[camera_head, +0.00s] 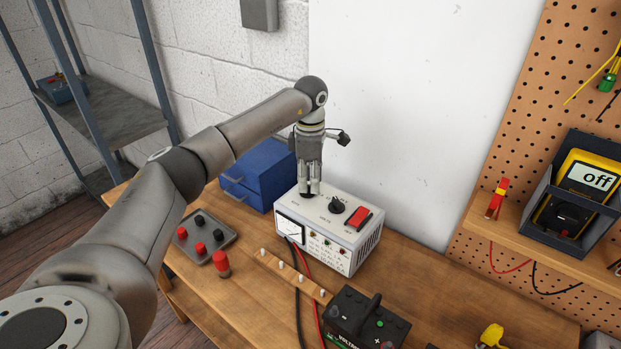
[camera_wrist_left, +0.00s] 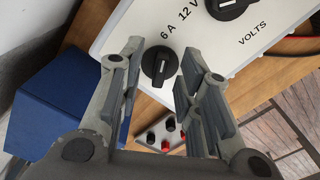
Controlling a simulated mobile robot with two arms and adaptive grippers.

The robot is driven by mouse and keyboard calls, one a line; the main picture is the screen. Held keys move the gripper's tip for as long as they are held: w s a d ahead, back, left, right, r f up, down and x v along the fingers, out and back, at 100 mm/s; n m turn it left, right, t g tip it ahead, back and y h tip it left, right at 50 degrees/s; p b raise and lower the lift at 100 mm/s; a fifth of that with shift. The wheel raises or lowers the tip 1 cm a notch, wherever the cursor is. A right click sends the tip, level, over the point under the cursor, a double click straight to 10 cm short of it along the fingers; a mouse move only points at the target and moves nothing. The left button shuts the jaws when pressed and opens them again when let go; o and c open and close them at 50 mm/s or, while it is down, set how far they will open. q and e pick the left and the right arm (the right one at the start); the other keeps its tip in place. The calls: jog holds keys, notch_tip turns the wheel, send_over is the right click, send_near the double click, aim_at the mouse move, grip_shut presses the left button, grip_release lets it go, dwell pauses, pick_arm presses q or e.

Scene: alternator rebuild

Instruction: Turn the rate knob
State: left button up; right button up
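The white charger box (camera_head: 345,246) stands on the bench. The black rate knob, near a "6 A" mark, is on the left of its top; it shows in the wrist view (camera_wrist_left: 159,64) with a white pointer line. My left gripper (camera_head: 309,190) points down over that knob and hides most of it in the head view. In the wrist view its two fingers (camera_wrist_left: 160,75) are apart, one on each side of the knob, with gaps visible. Whether the tips reach knob height is hard to tell. My right gripper is in neither view.
A second black knob (camera_head: 336,205), by "VOLTS", and a red switch (camera_head: 358,216) share the box top. A blue drawer box (camera_head: 262,172) stands close on the left. A grey tray (camera_head: 205,238), red and black leads and a battery (camera_head: 366,322) lie in front.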

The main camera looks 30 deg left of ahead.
pick_arm(q)
jog(key=shift+s+f, duration=0.1)
jog(key=shift+f, duration=0.5)
grip_shut()
